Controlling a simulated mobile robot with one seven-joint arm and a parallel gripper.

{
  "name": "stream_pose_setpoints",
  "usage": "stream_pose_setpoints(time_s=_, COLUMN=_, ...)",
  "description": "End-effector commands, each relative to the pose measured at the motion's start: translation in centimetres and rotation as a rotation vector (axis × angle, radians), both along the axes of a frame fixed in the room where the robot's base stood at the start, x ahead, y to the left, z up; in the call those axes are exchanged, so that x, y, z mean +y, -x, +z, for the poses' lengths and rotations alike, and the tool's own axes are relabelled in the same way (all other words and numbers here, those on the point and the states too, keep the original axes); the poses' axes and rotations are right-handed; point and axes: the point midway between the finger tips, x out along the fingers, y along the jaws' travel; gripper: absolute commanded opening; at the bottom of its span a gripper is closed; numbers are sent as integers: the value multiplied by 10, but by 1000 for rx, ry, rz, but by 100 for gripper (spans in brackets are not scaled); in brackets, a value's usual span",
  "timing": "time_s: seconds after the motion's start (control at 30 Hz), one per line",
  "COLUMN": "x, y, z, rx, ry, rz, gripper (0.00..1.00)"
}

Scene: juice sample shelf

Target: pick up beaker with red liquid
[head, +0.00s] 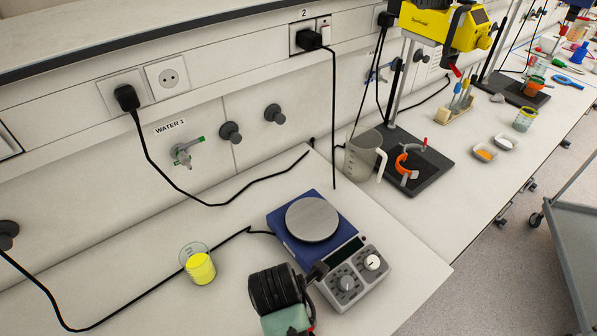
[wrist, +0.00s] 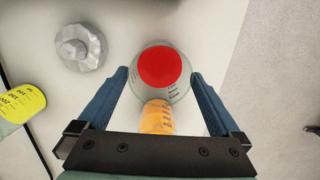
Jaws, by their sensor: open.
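The beaker with red liquid (wrist: 162,68) shows from above in the wrist view, as a red disc inside clear glass with dark markings. I cannot make it out in the head view. My gripper (wrist: 159,75) is open, with its two blue fingers pointing up the picture. The red beaker shows between the fingertips, with a narrow gap on each side in the picture. I cannot tell how far below or level with the fingers it stands. My gripper's fingers do not show in the head view.
An orange-filled beaker (wrist: 158,117) shows just below the red one, between the fingers. A yellow-filled beaker (wrist: 22,103) and a grey lumpy piece (wrist: 80,48) lie left. In the head view are a yellow beaker (head: 201,268), hotplate (head: 312,220) and pitcher (head: 361,156).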

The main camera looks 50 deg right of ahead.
Motion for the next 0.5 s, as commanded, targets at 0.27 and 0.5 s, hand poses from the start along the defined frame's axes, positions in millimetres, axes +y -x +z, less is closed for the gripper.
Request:
stream_pose_setpoints(time_s=0.27, x=-10, y=2, z=-28, rx=3, ry=-3, rz=-2, gripper=100)
stream_pose_setpoints(time_s=0.5, x=-13, y=2, z=-50, rx=0, ry=0, rz=0, gripper=100)
